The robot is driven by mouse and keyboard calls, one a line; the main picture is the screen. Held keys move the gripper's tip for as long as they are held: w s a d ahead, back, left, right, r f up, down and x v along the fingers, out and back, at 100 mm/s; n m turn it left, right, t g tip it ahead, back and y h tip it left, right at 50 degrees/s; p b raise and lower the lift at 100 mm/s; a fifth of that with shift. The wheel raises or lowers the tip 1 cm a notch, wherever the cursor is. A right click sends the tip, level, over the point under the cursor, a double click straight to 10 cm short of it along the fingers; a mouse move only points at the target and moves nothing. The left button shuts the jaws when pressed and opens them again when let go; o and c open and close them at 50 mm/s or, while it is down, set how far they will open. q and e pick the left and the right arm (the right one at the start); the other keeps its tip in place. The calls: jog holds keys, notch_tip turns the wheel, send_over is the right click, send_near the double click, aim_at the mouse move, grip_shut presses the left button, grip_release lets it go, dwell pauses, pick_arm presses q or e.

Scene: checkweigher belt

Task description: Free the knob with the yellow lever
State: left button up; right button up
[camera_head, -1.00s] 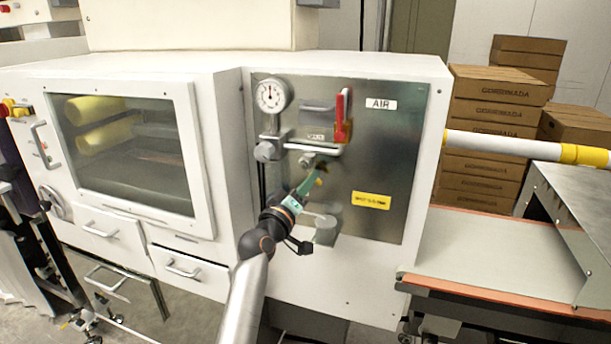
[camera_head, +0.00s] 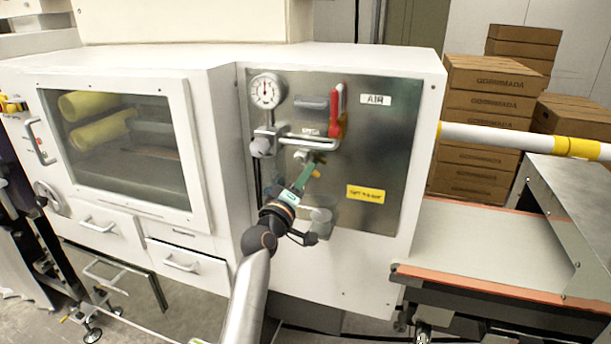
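My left gripper (camera_head: 308,176) reaches up from the bottom of the head view, in front of the metal air panel (camera_head: 385,145). Its green fingers are at a small grey knob (camera_head: 302,156) below the white horizontal pipe. The fingers partly cover the knob and lever. I cannot tell whether they touch them or whether the fingers are open or shut. My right gripper is not in view.
A pressure gauge (camera_head: 266,91), a red lever (camera_head: 337,112) and a white pipe (camera_head: 300,141) sit just above the gripper. A grey round fitting (camera_head: 320,215) is below it. A yellow label (camera_head: 366,194) is to the right. The conveyor belt (camera_head: 470,245) lies at right.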

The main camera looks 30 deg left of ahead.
pick_arm(q)
jog(key=o, duration=0.4)
jog(key=shift+p+v, duration=0.95)
jog(key=shift+v, duration=5.3)
jog(key=s+d+f+m+g+h, duration=0.2)
jog(key=d+f+m, duration=0.2)
jog(key=f, duration=0.4)
jog(key=s+d+f+m+g+h, duration=0.1)
jog(key=s+d+f+m+g, duration=0.2)
jog(key=f, duration=0.5)
jog(key=s+d+f+m+g, duration=0.1)
jog(key=s+d+f+m, duration=0.2)
jog(key=s+f, duration=0.2)
jog(key=s+d+f+m+g+h, duration=0.1)
jog(key=s+d+f+m+g, duration=0.1)
jog(key=s+f, duration=0.4)
jog(key=s+d+f+m+g+h, duration=0.1)
jog(key=s+d+f+m+g, duration=0.1)
jog(key=s+d+f+m, duration=0.2)
jog(key=shift+s+d+f, duration=0.5)
jog(key=shift+f, duration=0.25)
jog(key=shift+s+d+f, duration=0.5)
jog(key=shift+d+f, duration=0.05)
jog(key=shift+f, duration=0.15)
